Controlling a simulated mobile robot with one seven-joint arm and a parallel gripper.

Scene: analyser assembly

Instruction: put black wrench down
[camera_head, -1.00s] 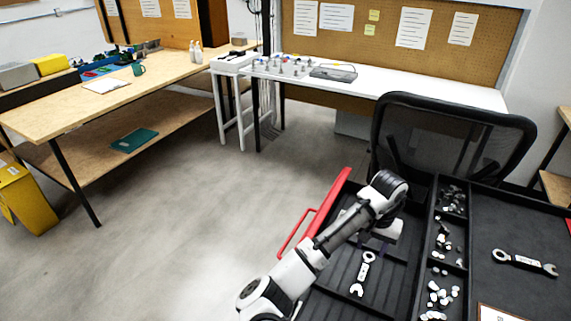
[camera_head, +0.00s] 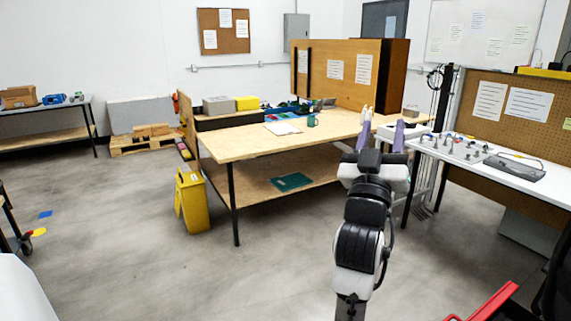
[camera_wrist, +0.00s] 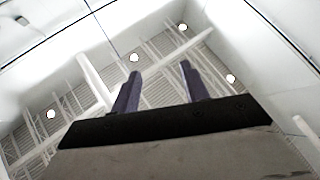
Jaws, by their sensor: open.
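My gripper (camera_head: 381,126) is raised in front of the wooden workbench in the head view, with its two purple-grey fingers pointing up and apart. It also shows in the wrist view (camera_wrist: 160,70), open, with nothing between the fingers and only ceiling and lamps beyond. The black wrench is not in view in either current frame.
The wooden workbench (camera_head: 250,147) stands ahead with a green mug (camera_head: 312,121) and papers on it. A yellow bin (camera_head: 193,202) stands at its left. A white table (camera_head: 500,168) with small parts is at right.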

